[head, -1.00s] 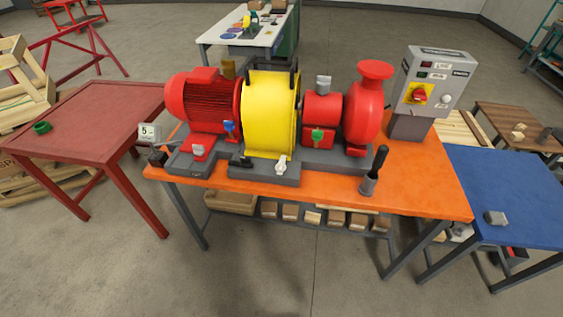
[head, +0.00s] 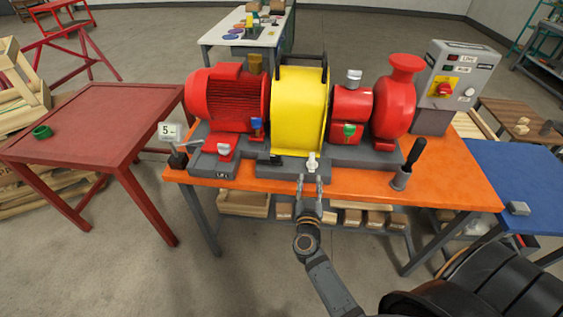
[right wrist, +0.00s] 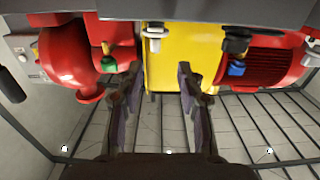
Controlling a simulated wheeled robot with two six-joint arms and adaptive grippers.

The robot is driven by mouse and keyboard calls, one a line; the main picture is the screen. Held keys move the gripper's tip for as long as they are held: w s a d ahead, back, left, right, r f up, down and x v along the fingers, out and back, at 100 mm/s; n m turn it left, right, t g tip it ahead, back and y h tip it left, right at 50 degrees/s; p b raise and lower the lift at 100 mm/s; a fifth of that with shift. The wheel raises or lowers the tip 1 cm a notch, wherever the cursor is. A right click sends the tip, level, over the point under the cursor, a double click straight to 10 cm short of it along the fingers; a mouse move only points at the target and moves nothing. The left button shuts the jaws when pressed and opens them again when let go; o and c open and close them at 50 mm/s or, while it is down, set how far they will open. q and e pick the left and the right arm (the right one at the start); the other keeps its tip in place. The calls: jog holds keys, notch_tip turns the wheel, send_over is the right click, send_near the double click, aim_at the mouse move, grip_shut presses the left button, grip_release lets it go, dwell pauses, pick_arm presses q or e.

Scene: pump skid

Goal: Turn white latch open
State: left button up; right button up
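The white latch (head: 312,162) sits at the lower front of the yellow guard (head: 299,112), above the grey base. It also shows in the right wrist view (right wrist: 154,34), at the top, just beyond the fingertips and between them. My right gripper (head: 310,183) is just in front of the latch, apart from it. In the right wrist view the right gripper (right wrist: 158,75) has its two fingers spread wide with nothing between them. My left gripper is not in view.
The pump skid stands on an orange table (head: 455,190). A red motor (head: 222,98) is left of the guard, and a red pump (head: 393,105) is right. A dark handle in a grey holder (head: 403,172) stands near the front edge. A black latch shows in the right wrist view (right wrist: 238,40).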

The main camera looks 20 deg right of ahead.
aim_at(313, 164)
jog(key=x, duration=1)
jog(key=shift+s+d, duration=0.15)
jog(key=shift+d, duration=0.1)
jog(key=shift+w+d, duration=0.25)
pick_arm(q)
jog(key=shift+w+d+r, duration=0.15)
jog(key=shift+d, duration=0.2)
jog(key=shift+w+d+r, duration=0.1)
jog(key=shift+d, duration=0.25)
pick_arm(e)
grip_shut()
